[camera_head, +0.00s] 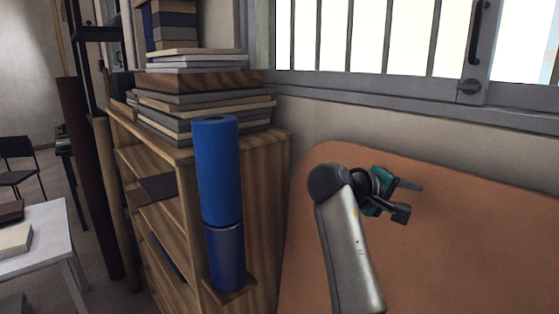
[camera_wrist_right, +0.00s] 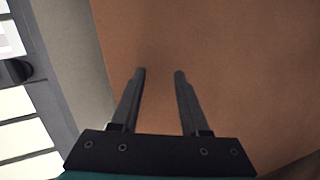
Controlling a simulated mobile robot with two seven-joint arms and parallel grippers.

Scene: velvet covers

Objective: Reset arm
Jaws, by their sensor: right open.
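My right arm rises from the bottom of the head view. Its gripper (camera_head: 412,199) is open and points to the right, in front of a large brown-orange panel (camera_head: 470,240). In the right wrist view the two dark fingers of the right gripper (camera_wrist_right: 160,75) stand apart with nothing between them. The same plain brown surface (camera_wrist_right: 235,60) fills most of that view behind them. I cannot tell how far the fingertips are from it. My left gripper is in neither view.
A wooden shelf (camera_head: 265,190) with stacked boards (camera_head: 200,80) and a blue roll (camera_head: 219,175) stands left of my right arm. A barred window (camera_head: 400,40) is behind. A white table (camera_head: 35,240) and a black chair (camera_head: 20,165) are at far left.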

